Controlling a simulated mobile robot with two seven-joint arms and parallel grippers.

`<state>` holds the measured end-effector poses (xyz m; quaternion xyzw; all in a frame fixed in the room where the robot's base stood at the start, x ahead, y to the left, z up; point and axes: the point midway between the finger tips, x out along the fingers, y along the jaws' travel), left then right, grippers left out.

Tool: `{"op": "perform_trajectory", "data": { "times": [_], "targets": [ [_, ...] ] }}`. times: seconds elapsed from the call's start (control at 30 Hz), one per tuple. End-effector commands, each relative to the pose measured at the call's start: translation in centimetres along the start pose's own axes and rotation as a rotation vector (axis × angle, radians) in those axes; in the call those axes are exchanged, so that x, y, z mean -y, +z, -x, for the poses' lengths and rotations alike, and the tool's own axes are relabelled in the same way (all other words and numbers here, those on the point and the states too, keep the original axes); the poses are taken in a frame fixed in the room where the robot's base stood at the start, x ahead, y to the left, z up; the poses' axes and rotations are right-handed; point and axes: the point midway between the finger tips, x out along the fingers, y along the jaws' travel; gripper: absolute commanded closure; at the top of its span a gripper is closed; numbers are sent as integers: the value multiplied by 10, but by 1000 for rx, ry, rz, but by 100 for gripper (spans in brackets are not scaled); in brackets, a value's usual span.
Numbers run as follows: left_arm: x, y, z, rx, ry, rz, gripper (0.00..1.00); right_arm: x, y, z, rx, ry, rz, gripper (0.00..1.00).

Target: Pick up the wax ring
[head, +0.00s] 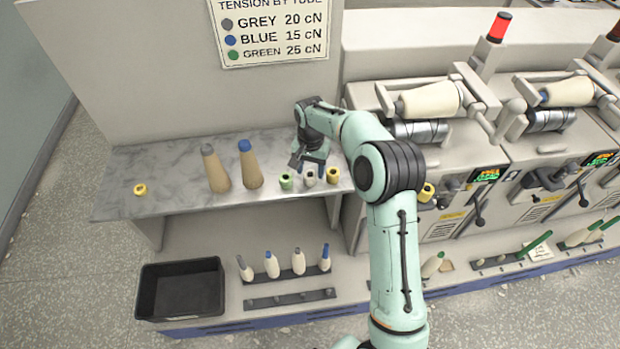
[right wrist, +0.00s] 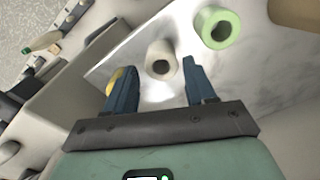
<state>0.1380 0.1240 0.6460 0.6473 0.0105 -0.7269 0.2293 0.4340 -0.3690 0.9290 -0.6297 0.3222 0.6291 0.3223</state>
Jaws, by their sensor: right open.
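Several short ring-like pieces stand on the grey shelf (head: 180,160): a green one (head: 286,181), a white one (head: 310,177) and a yellow one (head: 333,175) in a row, and a lone small yellow one (head: 140,189) at the far left. I cannot tell for certain which is the wax ring. My right gripper (head: 308,164) is open, pointing down just behind the row. In the right wrist view, the white piece (right wrist: 160,58) shows between the open fingers (right wrist: 157,66), apparently untouched. The green piece (right wrist: 218,28) is beyond the right finger; the yellow one (right wrist: 115,78) is partly hidden by the left finger.
Two tall brown cones, one grey-tipped (head: 216,169) and one blue-tipped (head: 250,165), stand left of the row. Below are a black bin (head: 181,289) and a rack (head: 288,279) with several bobbins. Winding machines (head: 470,150) stand at right. The shelf's left part is mostly clear.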

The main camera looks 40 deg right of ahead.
Motion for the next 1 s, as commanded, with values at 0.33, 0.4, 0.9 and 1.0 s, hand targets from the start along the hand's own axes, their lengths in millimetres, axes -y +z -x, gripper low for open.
{"op": "perform_trajectory", "data": {
  "times": [0.33, 0.4, 0.9, 1.0],
  "targets": [
    [0, 0, 0, 0, 0, 0, 100, 1, 0, -35, 1, 0, 0, 45],
    [0, 0, 0, 0, 0, 0, 100, 2, 0, -35, 0, 0, 0, 45],
    [0, 0, 0, 0, 0, 0, 100, 2, 0, -34, 0, 0, 0, 88],
    [0, 0, 0, 0, 0, 0, 100, 2, 0, -28, -2, -2, 0, 88]
  ]
}}
